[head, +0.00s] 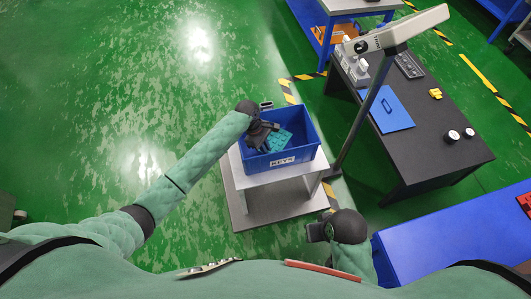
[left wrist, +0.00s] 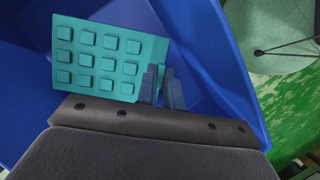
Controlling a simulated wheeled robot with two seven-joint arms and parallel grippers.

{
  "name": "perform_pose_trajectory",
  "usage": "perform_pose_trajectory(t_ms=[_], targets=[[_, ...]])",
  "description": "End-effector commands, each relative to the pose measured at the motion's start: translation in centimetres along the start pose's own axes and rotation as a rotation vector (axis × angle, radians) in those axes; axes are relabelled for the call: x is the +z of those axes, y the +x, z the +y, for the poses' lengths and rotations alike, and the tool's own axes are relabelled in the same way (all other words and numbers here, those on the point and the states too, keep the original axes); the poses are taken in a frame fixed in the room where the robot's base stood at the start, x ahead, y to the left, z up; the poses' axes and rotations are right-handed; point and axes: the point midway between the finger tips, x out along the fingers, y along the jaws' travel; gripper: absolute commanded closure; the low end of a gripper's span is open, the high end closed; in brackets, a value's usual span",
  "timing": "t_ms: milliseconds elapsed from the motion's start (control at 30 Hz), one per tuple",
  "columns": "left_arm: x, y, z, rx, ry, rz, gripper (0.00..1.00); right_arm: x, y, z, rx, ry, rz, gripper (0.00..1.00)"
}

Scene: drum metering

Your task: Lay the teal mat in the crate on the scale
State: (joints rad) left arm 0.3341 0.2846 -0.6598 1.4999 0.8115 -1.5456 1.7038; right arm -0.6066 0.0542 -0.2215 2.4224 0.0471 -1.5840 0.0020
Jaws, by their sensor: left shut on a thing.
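The teal mat (head: 280,140) has rows of raised square pads. It is in the blue crate labelled KEYS (head: 300,155), which stands on the white-topped scale (head: 305,171). My left gripper (head: 265,141) reaches into the crate and is shut on the mat's edge. In the left wrist view the mat (left wrist: 105,61) extends left from the two fingers (left wrist: 164,85), inside the crate's blue walls (left wrist: 228,75). I cannot tell whether the mat touches the crate floor. My right gripper (head: 318,232) is at the lower middle, away from the crate; its jaws are unclear.
A slanted post with a white head (head: 400,33) rises beside the scale. A blue surface (head: 450,245) is at lower right. Green floor lies open at left.

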Motion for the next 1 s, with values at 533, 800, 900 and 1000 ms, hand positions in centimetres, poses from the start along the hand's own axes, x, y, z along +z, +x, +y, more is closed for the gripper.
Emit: perform_pose_trajectory(t_ms=[533, 800, 900, 1000], targets=[[-1.5, 3.6, 0.0, 0.000, 0.000, 0.000, 1.00, 0.1, -0.7, 0.2, 0.006, 0.003, -0.009, 1.00], [-1.6, 3.8, 0.0, 0.000, 0.001, 0.000, 0.72, 0.0, -0.9, 0.3, 0.009, 0.005, -0.013, 1.00], [-1.6, 3.8, 0.0, 0.000, 0.001, 0.000, 0.70, 0.0, -0.9, 0.3, 0.009, 0.005, -0.012, 1.00], [-1.6, 3.8, 0.0, 0.000, 0.000, 0.000, 0.70, 0.0, -0.9, 0.3, 0.009, 0.005, -0.011, 1.00]])
